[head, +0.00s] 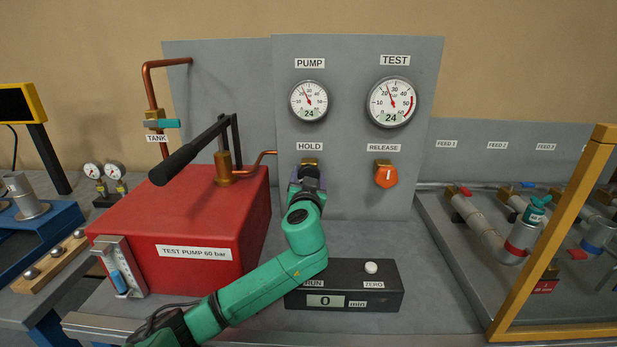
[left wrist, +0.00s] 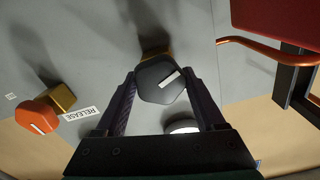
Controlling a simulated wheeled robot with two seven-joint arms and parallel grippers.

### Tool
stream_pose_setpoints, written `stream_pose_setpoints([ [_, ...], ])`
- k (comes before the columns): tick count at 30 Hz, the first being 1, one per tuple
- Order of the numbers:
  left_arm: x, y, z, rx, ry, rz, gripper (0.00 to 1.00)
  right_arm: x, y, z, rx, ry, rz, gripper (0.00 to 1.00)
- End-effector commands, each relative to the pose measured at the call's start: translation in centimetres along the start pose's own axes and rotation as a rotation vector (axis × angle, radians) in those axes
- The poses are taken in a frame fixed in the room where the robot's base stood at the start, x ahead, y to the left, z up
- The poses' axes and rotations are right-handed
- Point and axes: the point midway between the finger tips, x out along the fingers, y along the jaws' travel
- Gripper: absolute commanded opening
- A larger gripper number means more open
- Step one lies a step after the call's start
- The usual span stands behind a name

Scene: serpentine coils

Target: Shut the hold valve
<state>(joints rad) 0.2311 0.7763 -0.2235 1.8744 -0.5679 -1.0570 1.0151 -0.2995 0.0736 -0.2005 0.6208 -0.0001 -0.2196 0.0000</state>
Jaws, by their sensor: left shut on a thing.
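The hold valve's dark, faceted knob (left wrist: 160,82), with a white mark on its face, sits between the fingers of my left gripper (left wrist: 164,74) in the left wrist view. The fingers are shut on it from both sides. In the head view my left gripper (head: 307,180) is at the upright grey panel (head: 345,205), just under the HOLD label (head: 309,146). It hides the knob there; only a brass piece (head: 310,162) shows above. The pump gauge (head: 308,101) and test gauge (head: 391,102) both display 24. My right gripper is not in view.
The orange release knob (head: 386,175) is right of the hold valve. The red test pump (head: 180,230) with its black handle stands at left. A black box (head: 372,291) displaying 0 min lies below my arm. A yellow frame (head: 550,235) and pipes are at right.

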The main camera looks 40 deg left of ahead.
Motion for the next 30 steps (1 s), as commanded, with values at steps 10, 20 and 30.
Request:
stream_pose_setpoints([
  [10,0.0,0.0,0.0,0.101,-0.003,-0.001,0.16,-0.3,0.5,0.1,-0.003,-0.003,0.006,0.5],
  [20,0.0,0.1,0.0,0.364,-0.004,0.001,0.16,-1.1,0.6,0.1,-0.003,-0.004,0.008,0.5],
  [30,0.0,0.1,0.0,0.69,-0.004,0.002,0.16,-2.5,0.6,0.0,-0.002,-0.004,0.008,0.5],
])
